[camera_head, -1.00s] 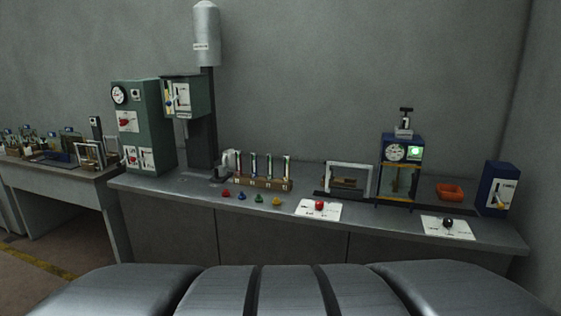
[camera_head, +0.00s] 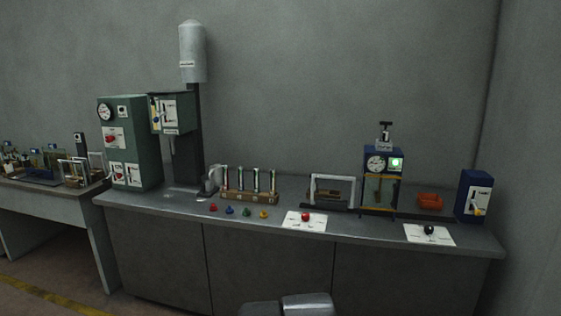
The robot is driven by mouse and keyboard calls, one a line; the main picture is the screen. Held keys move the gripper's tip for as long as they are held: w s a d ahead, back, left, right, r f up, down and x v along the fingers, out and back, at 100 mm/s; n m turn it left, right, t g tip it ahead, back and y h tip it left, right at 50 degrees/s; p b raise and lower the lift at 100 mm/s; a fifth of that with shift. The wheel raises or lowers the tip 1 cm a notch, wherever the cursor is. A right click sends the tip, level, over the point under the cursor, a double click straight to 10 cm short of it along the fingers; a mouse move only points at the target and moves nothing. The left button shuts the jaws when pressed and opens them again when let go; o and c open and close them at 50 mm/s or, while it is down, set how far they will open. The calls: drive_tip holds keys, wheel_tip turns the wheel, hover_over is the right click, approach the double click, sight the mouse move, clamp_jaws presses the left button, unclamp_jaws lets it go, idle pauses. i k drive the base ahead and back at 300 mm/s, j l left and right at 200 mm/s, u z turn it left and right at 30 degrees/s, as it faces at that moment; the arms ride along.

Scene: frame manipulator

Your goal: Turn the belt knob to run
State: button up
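A blue box (camera_head: 474,196) stands at the right end of the bench. Its white face panel carries a small yellow knob or lever (camera_head: 478,210) and lettering too small to read. My gripper is not recognisable in view; only grey parts of mine show at the bottom edge, well apart from the box.
The grey bench (camera_head: 350,226) bears a green cabinet (camera_head: 128,145) with a red knob, a tube rack (camera_head: 250,198), several coloured knobs, and white plates with a red knob (camera_head: 305,217) and a black knob (camera_head: 429,230). A second table (camera_head: 45,199) stands left. Walls close the back and right.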

sight(429, 229)
drive_tip(key=z, duration=1.3)
